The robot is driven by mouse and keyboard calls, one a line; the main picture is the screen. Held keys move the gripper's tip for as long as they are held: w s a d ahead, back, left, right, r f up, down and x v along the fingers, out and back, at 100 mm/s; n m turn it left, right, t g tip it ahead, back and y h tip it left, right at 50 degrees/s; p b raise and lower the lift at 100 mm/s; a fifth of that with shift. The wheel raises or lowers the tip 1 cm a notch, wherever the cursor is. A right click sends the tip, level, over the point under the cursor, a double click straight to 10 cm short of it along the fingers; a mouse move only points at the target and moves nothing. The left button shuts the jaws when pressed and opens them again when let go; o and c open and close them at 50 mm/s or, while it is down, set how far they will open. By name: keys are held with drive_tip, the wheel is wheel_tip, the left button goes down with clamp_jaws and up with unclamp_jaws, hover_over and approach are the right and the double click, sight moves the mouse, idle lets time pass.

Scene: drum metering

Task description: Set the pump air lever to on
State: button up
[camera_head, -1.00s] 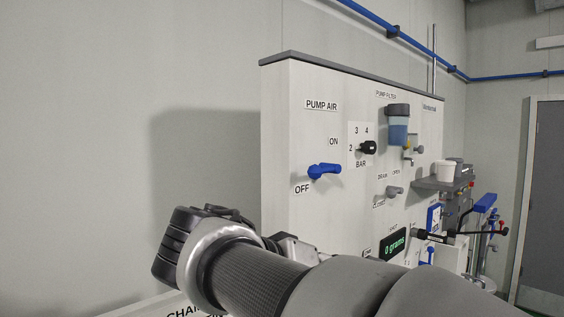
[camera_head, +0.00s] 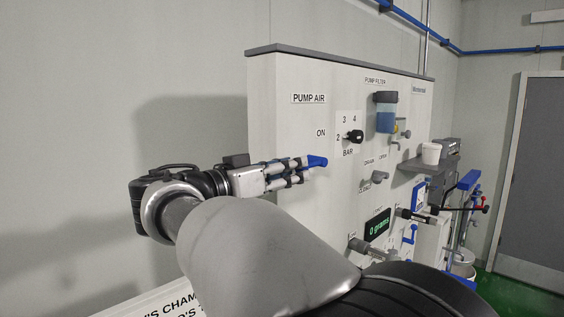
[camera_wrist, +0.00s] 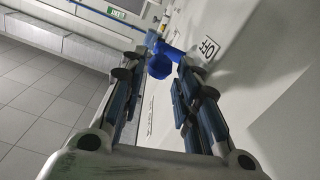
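The blue pump air lever (camera_head: 317,161) is on the white panel between the ON label (camera_head: 321,133) and the OFF label. Its visible end points right in the head view. My gripper (camera_head: 302,171) is at the lever, and its fingers hide part of it. In the wrist view, the lever (camera_wrist: 160,66) shows between the ends of my open fingers (camera_wrist: 167,60), close to the OFF label (camera_wrist: 206,47). A wide gap shows between the fingers. I cannot tell whether either finger touches the lever. The OFF label is hidden in the head view.
A black pressure knob (camera_head: 354,137) is right of the lever. The blue pump filter (camera_head: 386,112), a drain valve (camera_head: 382,178) and a "0 grams" display (camera_head: 378,230) are farther along the panel (camera_head: 275,110). A white cup (camera_head: 431,153) stands on a side shelf.

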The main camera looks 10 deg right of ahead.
sight(310, 165)
drive_tip(key=p+x, duration=0.1)
drive_tip(key=x, duration=0.5)
drive_tip(key=shift+w+d, duration=0.15)
drive_tip(key=shift+d, duration=0.05)
clamp_jaws()
idle(0.5)
